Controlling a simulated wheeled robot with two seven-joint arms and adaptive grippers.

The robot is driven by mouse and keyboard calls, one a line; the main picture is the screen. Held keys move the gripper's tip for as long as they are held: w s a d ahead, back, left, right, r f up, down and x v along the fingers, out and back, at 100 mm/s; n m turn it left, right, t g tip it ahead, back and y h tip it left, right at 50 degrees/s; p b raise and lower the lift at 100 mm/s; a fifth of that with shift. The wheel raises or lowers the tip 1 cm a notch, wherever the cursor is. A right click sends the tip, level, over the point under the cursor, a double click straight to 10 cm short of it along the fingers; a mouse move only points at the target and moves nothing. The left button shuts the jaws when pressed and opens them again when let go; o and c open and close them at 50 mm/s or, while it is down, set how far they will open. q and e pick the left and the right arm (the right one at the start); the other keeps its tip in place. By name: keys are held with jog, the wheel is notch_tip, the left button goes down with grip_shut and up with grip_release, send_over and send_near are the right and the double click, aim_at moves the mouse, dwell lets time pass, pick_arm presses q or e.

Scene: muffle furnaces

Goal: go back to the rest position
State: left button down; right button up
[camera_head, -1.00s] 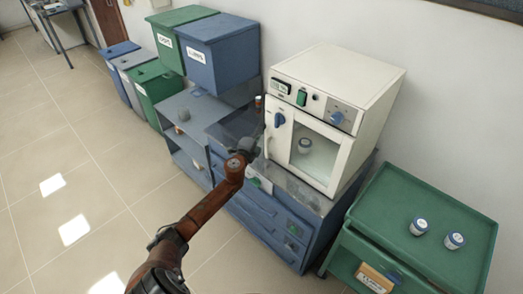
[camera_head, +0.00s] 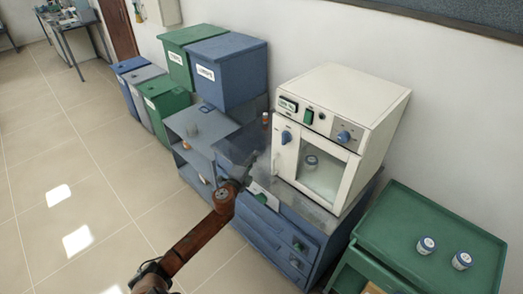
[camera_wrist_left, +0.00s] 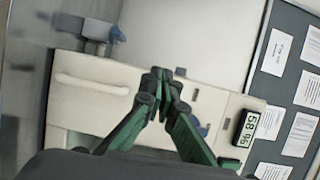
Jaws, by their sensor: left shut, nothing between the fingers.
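My left gripper (camera_head: 243,184) is in front of the blue cabinet, left of the white furnace (camera_head: 347,95), small and partly dark in the head view. In the left wrist view its green and black fingers (camera_wrist_left: 166,78) are together with nothing between them. The furnace has a glass door (camera_head: 322,172) that looks shut, and a jar (camera_head: 311,161) shows behind the glass. In the left wrist view the furnace front (camera_wrist_left: 95,85) appears turned, with a lit display (camera_wrist_left: 247,128). My right gripper is in neither view.
The blue drawer cabinet (camera_head: 278,236) stands under the furnace. A green cart (camera_head: 415,210) with two jars is at the right. A grey shelf unit (camera_head: 192,125) and several bins (camera_head: 165,99) stand behind left. The tiled floor (camera_head: 70,180) at the left is clear.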

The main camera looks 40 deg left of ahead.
pick_arm(q)
jog(key=s, duration=0.2)
jog(key=s+a, duration=0.1)
jog(key=s, duration=0.1)
jog(key=shift+s, duration=0.4)
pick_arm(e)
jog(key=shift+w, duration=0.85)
